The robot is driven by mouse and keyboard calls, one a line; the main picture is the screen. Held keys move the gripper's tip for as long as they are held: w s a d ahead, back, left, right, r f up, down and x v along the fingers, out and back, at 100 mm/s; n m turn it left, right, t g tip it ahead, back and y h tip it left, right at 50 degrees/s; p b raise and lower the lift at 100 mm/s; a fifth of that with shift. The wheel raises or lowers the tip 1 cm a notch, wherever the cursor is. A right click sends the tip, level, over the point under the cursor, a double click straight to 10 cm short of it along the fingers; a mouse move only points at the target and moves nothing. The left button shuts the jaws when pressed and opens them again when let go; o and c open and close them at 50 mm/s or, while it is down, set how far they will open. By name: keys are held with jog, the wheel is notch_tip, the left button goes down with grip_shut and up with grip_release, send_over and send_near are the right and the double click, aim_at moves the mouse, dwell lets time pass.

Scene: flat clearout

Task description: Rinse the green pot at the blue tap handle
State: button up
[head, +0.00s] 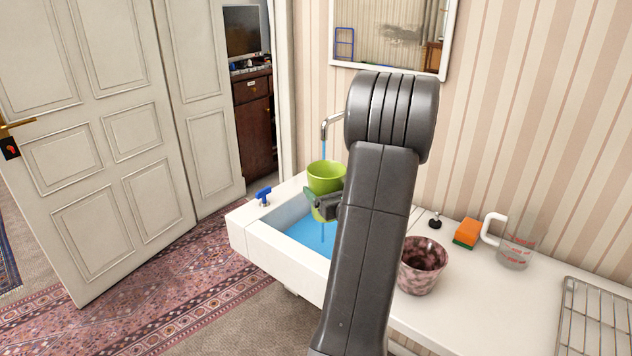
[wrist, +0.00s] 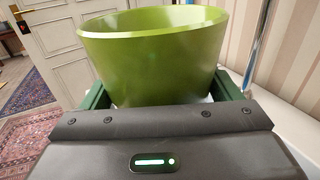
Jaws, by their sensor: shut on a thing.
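My gripper (wrist: 165,95) is shut on the green pot (head: 326,174) and holds it upright above the sink basin (head: 253,225). The pot fills the top of the wrist view (wrist: 155,55), between the dark green fingers; its inside bottom is hidden. The metal tap (head: 329,124) runs a blue stream of water (head: 323,150) down at the pot; I cannot tell whether all of it falls inside the rim. A blue streak also shows below the pot. The blue tap handle (head: 263,195) stands on the sink's left rim, apart from my gripper.
Blue water (head: 308,233) lies in the basin. A mottled pot (head: 422,267), an orange and green sponge (head: 467,232), a measuring jug (head: 515,250) and a wire rack (head: 595,315) stand on the counter right. My arm hides the basin's right part. A mirror (head: 390,35) hangs behind.

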aim_at(333, 184)
jog(key=shift+s+r, duration=0.1)
jog(key=shift+r, duration=0.05)
jog(key=shift+s+d+r+p, duration=0.3)
jog(key=shift+s+r, duration=0.35)
jog(key=shift+s, duration=0.05)
jog(key=shift+s+d+r+p, duration=0.25)
jog(key=shift+s+d+r, duration=0.1)
jog(key=shift+s+r, duration=0.35)
jog(key=shift+s+d+r+p, duration=0.3)
jog(key=shift+s+r, duration=0.25)
jog(key=shift+s, duration=0.3)
